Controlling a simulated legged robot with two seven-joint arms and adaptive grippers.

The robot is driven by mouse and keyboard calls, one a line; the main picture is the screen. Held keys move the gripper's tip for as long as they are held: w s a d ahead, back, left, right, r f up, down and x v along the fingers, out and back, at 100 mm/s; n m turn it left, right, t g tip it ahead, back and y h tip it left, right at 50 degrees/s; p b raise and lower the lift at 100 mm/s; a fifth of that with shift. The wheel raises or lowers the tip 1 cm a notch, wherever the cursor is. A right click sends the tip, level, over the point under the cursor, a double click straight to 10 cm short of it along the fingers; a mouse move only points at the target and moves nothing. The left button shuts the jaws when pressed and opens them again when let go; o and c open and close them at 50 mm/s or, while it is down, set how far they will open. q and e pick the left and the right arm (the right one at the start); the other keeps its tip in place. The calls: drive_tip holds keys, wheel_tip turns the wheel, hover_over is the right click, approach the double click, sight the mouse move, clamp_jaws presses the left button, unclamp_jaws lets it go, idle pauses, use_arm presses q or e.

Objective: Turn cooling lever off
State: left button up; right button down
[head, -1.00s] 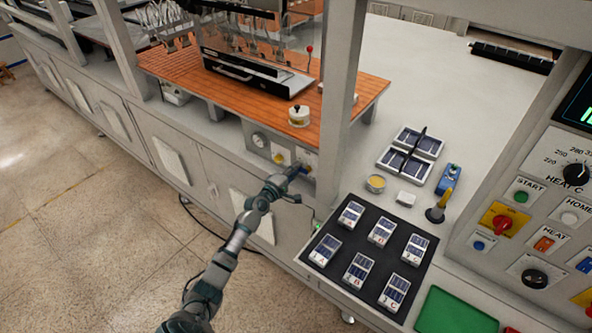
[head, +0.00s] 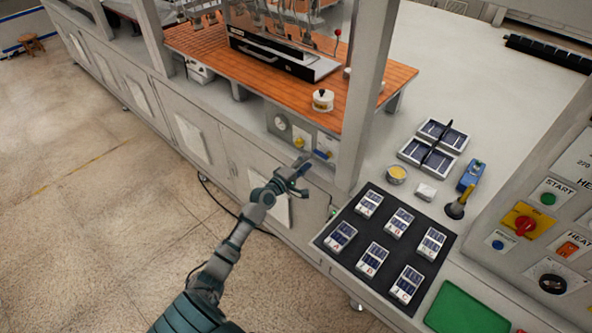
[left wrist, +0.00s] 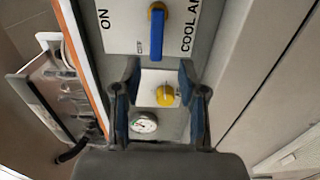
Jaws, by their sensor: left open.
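The blue cooling lever (head: 322,154) is on a pale plate on the cabinet front, under the orange bench top. In the left wrist view the lever (left wrist: 157,36) turns on a brass-coloured pivot. Its handle lies beside the OFF mark, away from ON, on the plate lettered COOL A... (left wrist: 122,22). My left gripper (head: 300,179) is open and empty, in front of the panel and apart from the lever. In the left wrist view its two fingers (left wrist: 159,76) stand apart, with the lever beyond their tips. My right gripper is not in view.
A yellow knob (head: 299,142) and a round gauge (head: 281,122) sit beside the lever. A grey post (head: 363,100) rises just right of the panel. A black mat (head: 385,240) with several small panels lies on the counter.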

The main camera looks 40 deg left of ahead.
use_arm(q)
drive_tip(key=s+a, duration=0.1)
drive_tip(key=s, duration=0.5)
drive_tip(key=shift+s, duration=0.35)
drive_tip(key=s+d+f+m+g+y, duration=0.1)
drive_tip(key=s+f+m+g, duration=0.15)
drive_tip(key=f, duration=1.05)
drive_tip(key=s+d+f+m+g, duration=0.1)
drive_tip(key=s+f+g, duration=0.2)
drive_tip(key=f, duration=0.9)
drive_tip(key=s+d+f+m+g, duration=0.2)
drive_tip(key=s+f, duration=0.4)
drive_tip(key=f, duration=0.3)
drive_tip(key=s+d+f+m+g, duration=0.25)
drive_tip(key=s+f, duration=0.25)
drive_tip(key=f, duration=0.3)
drive_tip(key=s+d+f+m+g, duration=0.2)
drive_tip(key=s+d+f+m, duration=0.2)
drive_tip(key=s, duration=0.7)
drive_tip(key=s+d+f+m+g, duration=0.2)
drive_tip(key=s+d+f+m, duration=0.2)
drive_tip(key=s+f, duration=0.4)
drive_tip(key=s+d+f+m+g, duration=0.3)
drive_tip(key=s+d+f+m, duration=0.1)
drive_tip(key=s, duration=1.2)
wheel_tip(320, 180, down, 2)
drive_tip(key=shift+s+d+f, duration=0.15)
drive_tip(key=shift+d+f, duration=0.05)
drive_tip(key=shift+d, duration=0.6)
